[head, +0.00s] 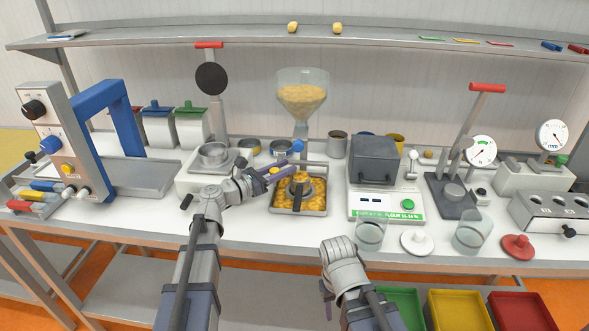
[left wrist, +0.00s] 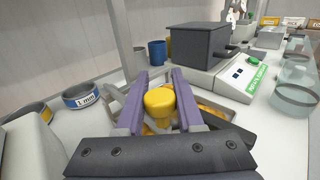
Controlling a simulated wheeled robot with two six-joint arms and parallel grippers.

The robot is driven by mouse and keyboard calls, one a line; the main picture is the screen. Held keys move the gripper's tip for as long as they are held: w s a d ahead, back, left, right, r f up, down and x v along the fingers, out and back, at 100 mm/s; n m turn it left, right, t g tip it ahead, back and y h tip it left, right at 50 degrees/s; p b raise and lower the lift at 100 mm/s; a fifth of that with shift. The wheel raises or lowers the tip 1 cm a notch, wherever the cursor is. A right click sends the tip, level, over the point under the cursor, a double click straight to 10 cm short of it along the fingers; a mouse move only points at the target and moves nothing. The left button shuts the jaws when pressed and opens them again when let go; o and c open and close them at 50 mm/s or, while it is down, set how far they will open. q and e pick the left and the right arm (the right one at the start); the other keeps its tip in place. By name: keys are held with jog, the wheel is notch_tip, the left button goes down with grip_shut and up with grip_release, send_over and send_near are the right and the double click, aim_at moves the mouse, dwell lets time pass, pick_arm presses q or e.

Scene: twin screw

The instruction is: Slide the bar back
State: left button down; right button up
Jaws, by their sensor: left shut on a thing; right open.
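The bar (head: 314,163) is a thin grey rod that runs sideways under a clear funnel hopper (head: 302,97) filled with yellow-orange pieces. A yellow knob (left wrist: 160,101) sits between the purple fingers of my left gripper (left wrist: 160,95), which is shut on it. In the head view my left gripper (head: 284,165) is at the left side of the hopper stand, and the knob is mostly hidden there. A metal tray (head: 287,211) of yellow-orange pieces stands below. My right gripper (head: 327,296) is open, low in front of the bench, with its fingers only partly visible.
A dark grey box sits on a white scale (head: 386,205) right of the tray. Two glass jars, a white lid and a red lid (head: 517,246) stand near the front edge. Coloured bins (head: 460,312) are below the bench.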

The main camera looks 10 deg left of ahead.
pick_arm(q)
jog(key=shift+a, duration=0.15)
jog(key=c, duration=1)
grip_release()
jog(key=o, duration=0.3)
jog(key=shift+a, duration=0.15)
jog(key=shift+o, duration=0.7)
jog(key=v, duration=0.7)
jog(key=shift+s+a, duration=0.2)
jog(key=shift+s, duration=0.1)
jog(key=shift+a, duration=0.1)
